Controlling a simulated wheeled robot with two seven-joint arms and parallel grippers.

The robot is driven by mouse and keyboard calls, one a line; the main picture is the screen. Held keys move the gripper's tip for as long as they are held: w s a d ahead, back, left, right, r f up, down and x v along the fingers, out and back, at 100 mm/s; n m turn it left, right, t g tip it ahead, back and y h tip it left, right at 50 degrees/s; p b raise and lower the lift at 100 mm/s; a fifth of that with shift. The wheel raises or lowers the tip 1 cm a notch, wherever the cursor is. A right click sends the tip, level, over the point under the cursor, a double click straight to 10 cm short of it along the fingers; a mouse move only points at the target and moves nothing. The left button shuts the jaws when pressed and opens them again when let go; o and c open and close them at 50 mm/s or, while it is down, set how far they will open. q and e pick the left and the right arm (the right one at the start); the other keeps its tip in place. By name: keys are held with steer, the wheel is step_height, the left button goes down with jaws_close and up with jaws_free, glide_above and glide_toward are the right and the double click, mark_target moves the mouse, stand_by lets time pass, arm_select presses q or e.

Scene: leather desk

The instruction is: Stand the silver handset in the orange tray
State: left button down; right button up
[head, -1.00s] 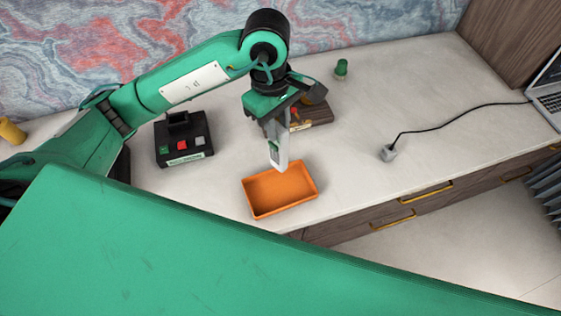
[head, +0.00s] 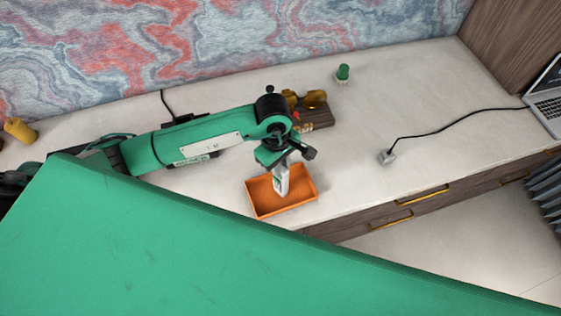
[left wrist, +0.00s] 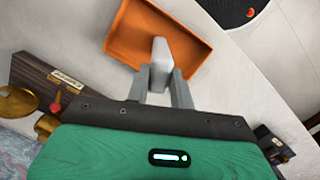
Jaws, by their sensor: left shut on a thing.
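The silver handset (head: 281,184) is held upright by my left gripper (head: 279,172), over the inside of the orange tray (head: 303,194). In the left wrist view the handset (left wrist: 160,62) shows between the two fingers of my left gripper (left wrist: 162,84), with the orange tray (left wrist: 125,38) around and beyond it. My left gripper is shut on the handset. I cannot tell whether the handset's lower end touches the tray floor. My right gripper is not in view.
A dark wooden block with a brass part (head: 313,108) stands behind the tray, and a green-topped object (head: 343,74) further back. A grey plug-like block (head: 387,157) with a black cable lies to the right. The desk between them is clear.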

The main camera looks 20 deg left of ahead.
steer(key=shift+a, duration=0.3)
arm_select(q)
steer(key=shift+f+b, duration=0.2)
steer(key=shift+b, duration=0.15)
steer(key=c, duration=1.2)
jaws_free()
steer(key=shift+r, duration=0.1)
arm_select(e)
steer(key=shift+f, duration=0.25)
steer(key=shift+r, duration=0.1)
arm_select(q)
steer(key=shift+r+p, duration=0.2)
steer(key=shift+p, duration=0.15)
steer(key=shift+w+r+b, duration=0.1)
steer(key=shift+r+b, duration=0.1)
steer(key=shift+b, duration=0.1)
step_height(320, 180, up, 11)
steer(key=a+b, duration=0.1)
steer(key=b, duration=0.2)
steer(key=shift+w+r+b, duration=0.2)
steer(key=shift+w+b, duration=0.1)
steer(key=shift+b, duration=0.1)
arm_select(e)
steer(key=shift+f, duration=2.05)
